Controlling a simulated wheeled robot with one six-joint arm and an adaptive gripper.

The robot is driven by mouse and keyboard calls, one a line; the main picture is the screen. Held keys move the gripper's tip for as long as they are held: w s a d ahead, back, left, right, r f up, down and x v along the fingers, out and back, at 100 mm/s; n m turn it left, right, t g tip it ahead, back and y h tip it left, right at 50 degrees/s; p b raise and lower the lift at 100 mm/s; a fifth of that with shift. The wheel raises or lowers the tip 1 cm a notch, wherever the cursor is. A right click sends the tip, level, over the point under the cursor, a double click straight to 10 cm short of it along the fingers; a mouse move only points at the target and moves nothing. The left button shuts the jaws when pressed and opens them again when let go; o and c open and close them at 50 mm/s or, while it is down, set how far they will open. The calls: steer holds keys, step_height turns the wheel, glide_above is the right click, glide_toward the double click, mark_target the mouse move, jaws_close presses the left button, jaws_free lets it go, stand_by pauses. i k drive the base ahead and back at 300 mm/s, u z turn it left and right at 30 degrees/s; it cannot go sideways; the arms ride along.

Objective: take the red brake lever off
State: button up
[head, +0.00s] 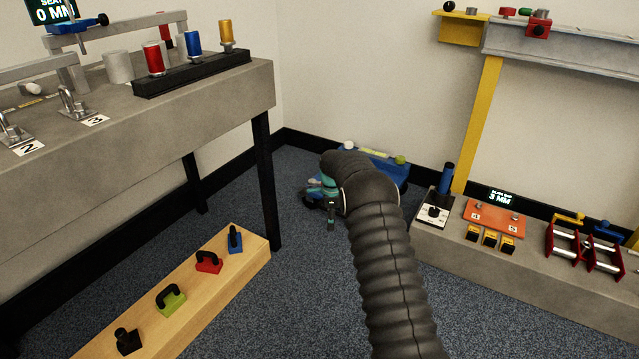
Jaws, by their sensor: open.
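My gripper (322,207), dark with teal parts, is at the end of my black ribbed arm, in the middle of the head view. It is open and nothing shows between its fingers. It hangs in front of a blue case near the back wall. I cannot pick out a clear red brake lever. At the right, a winch with red frames (565,243) stands on the low grey bench, with a yellow lever (569,218) and a blue lever (608,231) at its top. My gripper is well to the left of the winch, apart from it.
A grey workbench (225,95) with clamps and coloured cylinders stands at left. Below it, a wooden plank (235,278) holds red, green, blue and black handles. The low grey bench (500,285) carries an orange plate (494,216). A yellow post (478,125) rises behind it. Floor between is clear.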

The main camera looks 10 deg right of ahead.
mark_target(310, 182)
steer(key=z, duration=0.05)
steer(key=i, duration=1.1)
steer(key=z, duration=0.05)
